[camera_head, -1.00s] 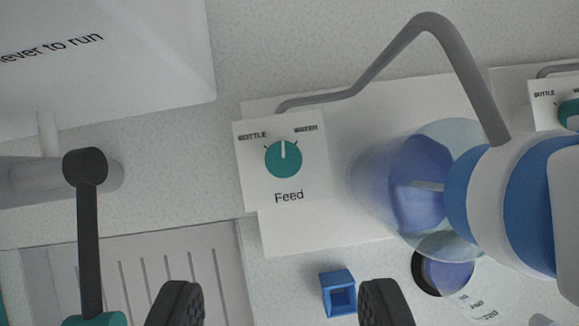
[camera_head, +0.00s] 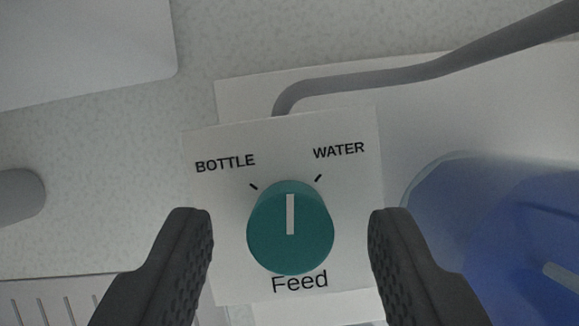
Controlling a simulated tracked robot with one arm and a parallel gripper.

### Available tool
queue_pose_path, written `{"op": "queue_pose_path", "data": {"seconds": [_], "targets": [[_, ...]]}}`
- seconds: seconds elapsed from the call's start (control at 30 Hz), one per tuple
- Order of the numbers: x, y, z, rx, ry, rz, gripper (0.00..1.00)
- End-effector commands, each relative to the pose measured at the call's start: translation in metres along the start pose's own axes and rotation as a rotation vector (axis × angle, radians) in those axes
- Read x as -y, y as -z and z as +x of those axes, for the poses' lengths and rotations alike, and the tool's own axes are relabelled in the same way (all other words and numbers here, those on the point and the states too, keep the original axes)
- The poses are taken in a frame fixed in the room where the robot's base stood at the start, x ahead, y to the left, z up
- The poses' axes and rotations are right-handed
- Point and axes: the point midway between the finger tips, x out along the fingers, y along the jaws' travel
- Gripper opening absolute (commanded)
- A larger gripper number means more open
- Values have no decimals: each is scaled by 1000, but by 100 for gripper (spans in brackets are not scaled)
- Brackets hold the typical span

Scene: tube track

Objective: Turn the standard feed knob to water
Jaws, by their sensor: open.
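The teal feed knob (camera_head: 290,245) sits on a white panel (camera_head: 352,200) marked "Feed". Its white pointer line stands nearly straight up in the picture, between the "BOTTLE" mark at upper left and the "WATER" mark at upper right. My gripper (camera_head: 290,240) is open, with one dark ribbed finger on each side of the knob. There is a gap between each finger and the knob, and neither appears to touch it. How far the fingertips are above the panel is hard to tell.
A grey pipe (camera_head: 370,80) bends from behind the panel toward the upper right. A clear and blue vessel (camera_head: 500,225) stands close to the right finger. A white board (camera_head: 80,45) is at upper left, and a slotted grey surface (camera_head: 35,305) at lower left.

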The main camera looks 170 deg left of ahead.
Motion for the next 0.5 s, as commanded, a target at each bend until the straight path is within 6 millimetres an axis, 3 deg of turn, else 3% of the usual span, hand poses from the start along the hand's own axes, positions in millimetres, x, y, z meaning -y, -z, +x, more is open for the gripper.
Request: {"op": "queue_pose_path", "data": {"seconds": [0.37,0.5], "targets": [[0,0,10,-1,0,0,46],[0,0,10,0,0,0,10]]}}
